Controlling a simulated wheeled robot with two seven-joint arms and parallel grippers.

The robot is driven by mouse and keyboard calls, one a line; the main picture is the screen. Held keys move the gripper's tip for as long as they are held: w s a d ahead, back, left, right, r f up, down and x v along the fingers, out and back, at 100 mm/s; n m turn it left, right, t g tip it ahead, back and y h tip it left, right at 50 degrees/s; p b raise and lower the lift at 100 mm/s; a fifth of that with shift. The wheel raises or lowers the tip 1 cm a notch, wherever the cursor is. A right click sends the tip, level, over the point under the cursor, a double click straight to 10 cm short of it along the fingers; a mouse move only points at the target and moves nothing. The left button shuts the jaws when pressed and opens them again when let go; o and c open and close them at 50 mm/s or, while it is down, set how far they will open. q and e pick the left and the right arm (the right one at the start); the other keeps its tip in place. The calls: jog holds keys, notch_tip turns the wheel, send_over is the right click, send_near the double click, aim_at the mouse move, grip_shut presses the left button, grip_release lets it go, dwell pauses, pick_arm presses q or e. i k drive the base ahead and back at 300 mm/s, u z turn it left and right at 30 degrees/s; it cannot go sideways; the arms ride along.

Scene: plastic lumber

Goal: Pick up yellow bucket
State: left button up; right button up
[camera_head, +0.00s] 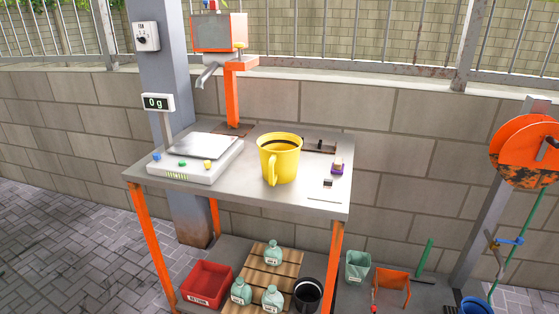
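The yellow bucket (281,163) stands upright on the grey table (230,187), right of the table's middle. Its handle faces the front, towards me. The inside looks dark, and I cannot tell what is in it. Nothing touches the bucket from above. Neither of my grippers is in the head view.
A scale (193,165) with a "0 g" display (157,102) is left of the bucket. An orange-framed dispenser (219,32) rises behind. A purple-based block (337,167) sits at right. Below are a red bin (206,284), bottles (273,253) and a black bucket (307,294).

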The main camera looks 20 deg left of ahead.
aim_at(280, 152)
jog(key=z, duration=0.8)
jog(key=i, duration=0.5)
jog(key=u, duration=1.7)
